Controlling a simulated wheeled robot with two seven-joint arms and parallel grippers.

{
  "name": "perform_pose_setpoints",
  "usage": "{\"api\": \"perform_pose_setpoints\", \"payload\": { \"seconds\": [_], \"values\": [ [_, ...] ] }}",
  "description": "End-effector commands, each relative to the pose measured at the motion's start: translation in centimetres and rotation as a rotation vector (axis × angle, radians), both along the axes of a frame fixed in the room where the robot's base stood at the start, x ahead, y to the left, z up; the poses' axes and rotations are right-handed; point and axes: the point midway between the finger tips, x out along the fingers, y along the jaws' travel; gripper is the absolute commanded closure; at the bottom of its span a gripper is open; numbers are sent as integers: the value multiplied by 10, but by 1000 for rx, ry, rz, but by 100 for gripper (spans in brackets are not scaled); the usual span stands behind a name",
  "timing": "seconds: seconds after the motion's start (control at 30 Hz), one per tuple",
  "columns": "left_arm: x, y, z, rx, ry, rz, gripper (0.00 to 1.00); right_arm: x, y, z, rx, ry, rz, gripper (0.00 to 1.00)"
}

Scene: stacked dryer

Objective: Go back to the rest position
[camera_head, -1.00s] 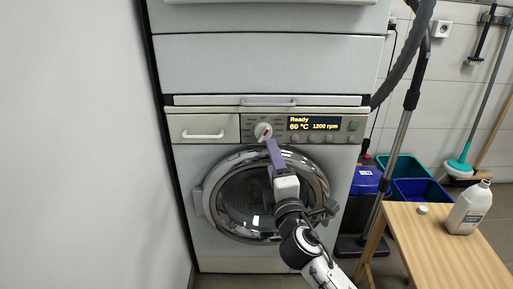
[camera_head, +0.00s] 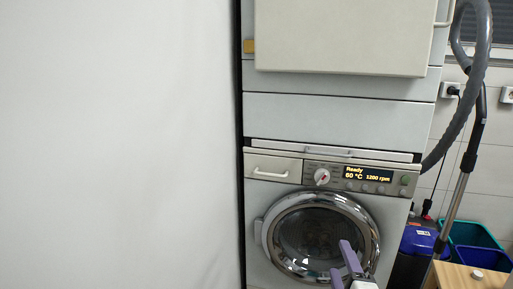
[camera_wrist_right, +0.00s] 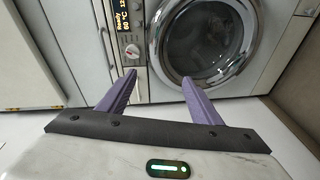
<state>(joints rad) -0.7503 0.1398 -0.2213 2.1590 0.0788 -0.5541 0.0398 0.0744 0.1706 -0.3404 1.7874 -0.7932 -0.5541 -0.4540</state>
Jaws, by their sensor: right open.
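My right gripper (camera_head: 343,262) is at the bottom of the head view, in front of the washing machine's round door. Its purple fingers are apart and empty, and they also show in the right wrist view (camera_wrist_right: 158,88). The washing machine (camera_head: 258,215) stands below a stacked unit (camera_head: 340,108). Its chrome-rimmed door (camera_head: 318,238) looks shut, and the gripper hides its lower right part. The dial (camera_head: 322,177) and the lit display (camera_head: 367,174) reading "Ready 60 °C 1200 rpm" are on the panel. My left gripper is in neither view.
A white wall (camera_head: 120,140) fills the left.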

Motion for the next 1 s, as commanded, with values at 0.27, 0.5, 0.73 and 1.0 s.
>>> {"api": "perform_pose_setpoints", "payload": {
  "seconds": [0.27,0.5,0.73,1.0],
  "values": [
    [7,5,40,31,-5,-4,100,-78,12,-55,395,240,-13,41],
    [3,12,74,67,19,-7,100,-212,31,-93,947,537,-169,41],
    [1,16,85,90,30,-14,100,-293,42,-100,1267,673,-329,41],
    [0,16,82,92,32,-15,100,-302,44,-103,1308,687,-350,41]
  ]
}}
